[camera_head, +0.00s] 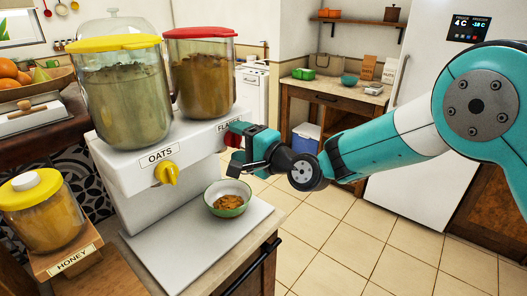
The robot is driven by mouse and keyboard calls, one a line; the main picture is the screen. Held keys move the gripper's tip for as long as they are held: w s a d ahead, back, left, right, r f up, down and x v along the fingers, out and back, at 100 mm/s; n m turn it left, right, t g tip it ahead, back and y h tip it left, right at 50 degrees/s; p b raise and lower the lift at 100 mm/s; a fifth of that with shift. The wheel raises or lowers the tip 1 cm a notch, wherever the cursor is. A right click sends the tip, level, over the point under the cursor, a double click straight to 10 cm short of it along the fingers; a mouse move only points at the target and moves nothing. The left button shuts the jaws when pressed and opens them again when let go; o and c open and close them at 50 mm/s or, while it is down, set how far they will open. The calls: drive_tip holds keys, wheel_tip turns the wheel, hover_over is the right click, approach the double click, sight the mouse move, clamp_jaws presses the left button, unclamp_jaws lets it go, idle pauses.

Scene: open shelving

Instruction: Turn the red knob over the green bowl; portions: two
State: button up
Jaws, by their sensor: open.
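The red knob (232,141) is on the front of the white dispenser, below the red-lidded jar (203,80) labelled with a partly hidden word starting "FLA". My gripper (239,149) is open at the red knob, its fingers around or just in front of it; I cannot tell whether they touch. The gripper partly covers the knob. The green bowl (218,209), white inside, stands upright on the white tray below the gripper. Brown flakes (229,202) lie in the bowl.
A yellow knob (167,173) marked OATS sits left on the dispenser (135,195), under a yellow-lidded jar (125,95). A honey jar (45,215) stands at the left. The tray (190,258) is bare in front of the bowl. Open tiled floor lies to the right.

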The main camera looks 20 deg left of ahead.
drive_tip(key=b+v, duration=0.6)
drive_tip(key=v, duration=1.1)
drive_tip(key=s+d+f+n+g+h+p, duration=0.1)
drive_tip(key=s+d+n+g+h, duration=0.5)
drive_tip(key=s+d+n+h, duration=0.5)
drive_tip(key=s+d+h, duration=0.1)
drive_tip(key=s+d, duration=0.8)
drive_tip(key=d, duration=0.1)
drive_tip(key=shift+s+f+g, duration=0.3)
drive_tip(key=shift+f+g, duration=0.1)
